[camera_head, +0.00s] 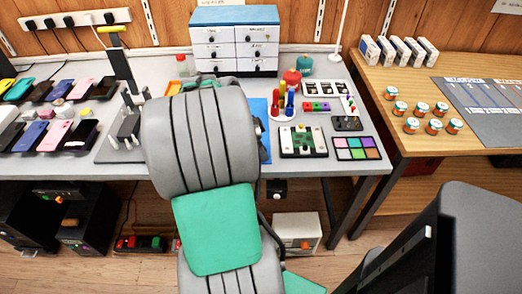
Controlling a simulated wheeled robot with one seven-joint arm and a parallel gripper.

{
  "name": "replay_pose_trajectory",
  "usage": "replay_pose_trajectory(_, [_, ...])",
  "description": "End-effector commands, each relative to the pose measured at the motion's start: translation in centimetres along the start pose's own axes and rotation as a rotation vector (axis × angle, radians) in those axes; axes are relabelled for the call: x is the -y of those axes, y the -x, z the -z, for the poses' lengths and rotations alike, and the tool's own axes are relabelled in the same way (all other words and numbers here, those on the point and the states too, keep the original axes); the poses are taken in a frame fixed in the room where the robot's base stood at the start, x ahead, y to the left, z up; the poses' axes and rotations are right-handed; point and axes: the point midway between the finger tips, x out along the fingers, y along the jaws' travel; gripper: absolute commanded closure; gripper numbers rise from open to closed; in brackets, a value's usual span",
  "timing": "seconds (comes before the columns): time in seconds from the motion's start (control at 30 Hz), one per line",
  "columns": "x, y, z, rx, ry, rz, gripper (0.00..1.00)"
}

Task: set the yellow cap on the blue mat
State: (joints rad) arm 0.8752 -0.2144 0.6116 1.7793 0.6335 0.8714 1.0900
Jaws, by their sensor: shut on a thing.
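The blue mat (264,150) lies on the grey workbench, and only a strip of it shows at the right edge of my arm. My grey and green arm covers the rest of the mat and the bench around it. My gripper is hidden behind the arm, so its fingers and anything in them cannot be seen. I cannot make out the yellow cap for certain.
Rows of phones (57,134) lie at the left. A white drawer cabinet (236,48) stands behind. Right of the mat are a screwdriver holder (283,113), a circuit board (302,142) and a colour palette (356,149). A wooden table (385,75) with several jars stands at the right.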

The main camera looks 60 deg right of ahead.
Motion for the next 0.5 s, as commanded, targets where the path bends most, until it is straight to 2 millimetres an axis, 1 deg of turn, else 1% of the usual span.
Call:
replay_pose_trajectory(0.47, [-0.02, -0.16, -0.09, 0.0, 0.0, 0.0, 1.0])
replay_pose_trajectory(0.5, [-0.02, -0.17, -0.08, 0.0, 0.0, 0.0, 0.81])
